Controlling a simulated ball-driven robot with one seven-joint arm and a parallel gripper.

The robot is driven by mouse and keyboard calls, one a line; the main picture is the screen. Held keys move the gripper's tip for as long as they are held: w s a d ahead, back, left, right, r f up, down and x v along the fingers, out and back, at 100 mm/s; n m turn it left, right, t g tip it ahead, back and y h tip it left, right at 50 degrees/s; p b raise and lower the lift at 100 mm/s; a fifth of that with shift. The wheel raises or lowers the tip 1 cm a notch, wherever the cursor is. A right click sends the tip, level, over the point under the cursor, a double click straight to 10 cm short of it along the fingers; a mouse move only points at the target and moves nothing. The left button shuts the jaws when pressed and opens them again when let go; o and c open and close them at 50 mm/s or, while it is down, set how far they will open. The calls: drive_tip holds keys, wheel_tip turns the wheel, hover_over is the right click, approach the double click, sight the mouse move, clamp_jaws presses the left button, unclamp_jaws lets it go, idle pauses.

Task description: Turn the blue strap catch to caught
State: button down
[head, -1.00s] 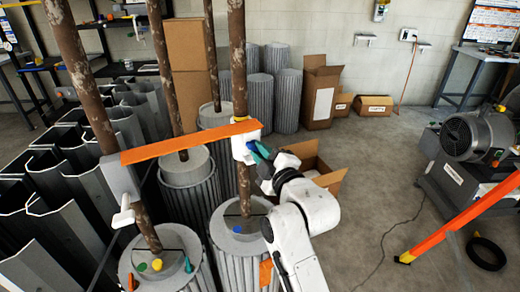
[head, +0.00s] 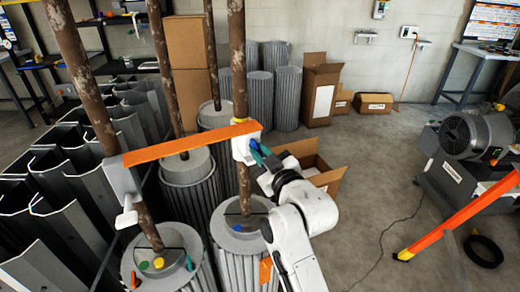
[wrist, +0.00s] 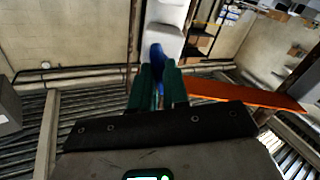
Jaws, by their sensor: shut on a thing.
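The blue strap catch (wrist: 157,58) sits on a white bracket (wrist: 166,40) in the wrist view. In the head view the catch (head: 254,145) shows as a small blue piece on the white bracket (head: 241,147), which is fixed to a rusty pole. The orange strap (head: 190,143) runs from this bracket leftward to a bracket on another pole. My gripper (wrist: 157,76), with green fingers, is shut on the blue catch, one finger on each side. The fingers hide the lower part of the catch.
Rusty poles (head: 238,60) rise from grey ribbed cylinders (head: 190,190) close to my arm. An open cardboard box (head: 318,168) lies behind my wrist. A grey blower (head: 475,135) stands at right, with free floor (head: 370,200) between.

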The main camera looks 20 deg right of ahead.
idle(0.3)
drive_tip(key=m+p, duration=0.1)
drive_tip(key=m, duration=0.3)
drive_tip(key=shift+a+r, duration=0.1)
drive_tip(key=c, duration=1)
unclamp_jaws()
drive_tip(key=shift+s, duration=0.1)
drive_tip(key=s+d+p, duration=0.1)
drive_tip(key=s+p, duration=0.1)
drive_tip(key=s, duration=0.4)
drive_tip(key=shift+s, duration=0.4)
